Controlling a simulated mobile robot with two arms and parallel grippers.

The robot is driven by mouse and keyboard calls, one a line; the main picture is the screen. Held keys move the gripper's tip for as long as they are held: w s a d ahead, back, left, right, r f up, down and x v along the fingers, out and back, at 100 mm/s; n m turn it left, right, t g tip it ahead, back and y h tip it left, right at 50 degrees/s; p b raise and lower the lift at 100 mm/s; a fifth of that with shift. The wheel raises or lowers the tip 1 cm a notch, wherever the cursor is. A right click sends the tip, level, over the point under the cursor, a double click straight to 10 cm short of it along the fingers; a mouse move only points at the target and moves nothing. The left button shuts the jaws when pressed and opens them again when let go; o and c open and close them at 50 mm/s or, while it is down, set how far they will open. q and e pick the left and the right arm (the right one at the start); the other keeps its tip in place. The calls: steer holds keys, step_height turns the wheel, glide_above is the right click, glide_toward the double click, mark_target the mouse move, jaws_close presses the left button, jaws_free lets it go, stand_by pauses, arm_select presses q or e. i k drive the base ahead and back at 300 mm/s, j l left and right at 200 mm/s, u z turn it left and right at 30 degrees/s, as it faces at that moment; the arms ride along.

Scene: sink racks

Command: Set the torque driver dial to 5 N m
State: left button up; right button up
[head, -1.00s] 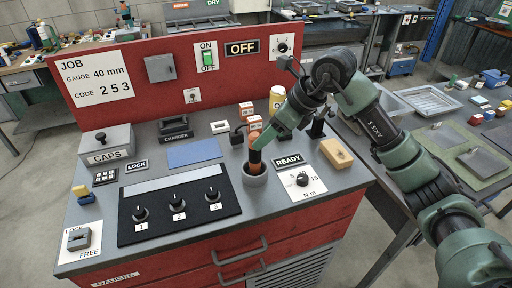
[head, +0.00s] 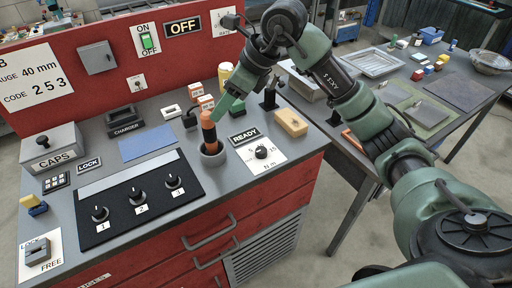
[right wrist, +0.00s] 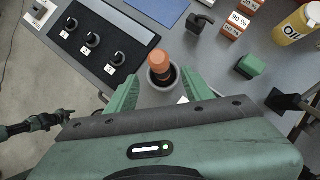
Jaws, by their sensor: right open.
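The torque driver (head: 209,130), orange and black, stands upright in a round grey holder (head: 212,158) on the console. The likely dial is a black knob (head: 262,152) on a white plate marked 15 and N m, right of the holder; its pointer is too small to read. My right gripper (head: 228,106) is open, just right of and above the driver. In the right wrist view the orange driver top (right wrist: 160,62) shows beyond and between the spread fingers, not held. My left gripper (right wrist: 66,114) shows small at that view's left edge.
A READY sign (head: 245,135) and tan block (head: 291,122) stand near the dial. Three black knobs sit on a black panel (head: 140,198) at left. The red back panel (head: 115,90) rises behind. A side table (head: 470,92) with trays stands right.

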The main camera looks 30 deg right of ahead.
mark_target(261, 153)
steer(key=i+j+z, duration=0.25)
steer(key=j+z, duration=0.2)
steer(key=j, duration=0.25)
steer(key=i+j+z, duration=0.1)
steer(key=j+z, duration=0.15)
steer(key=j, duration=0.1)
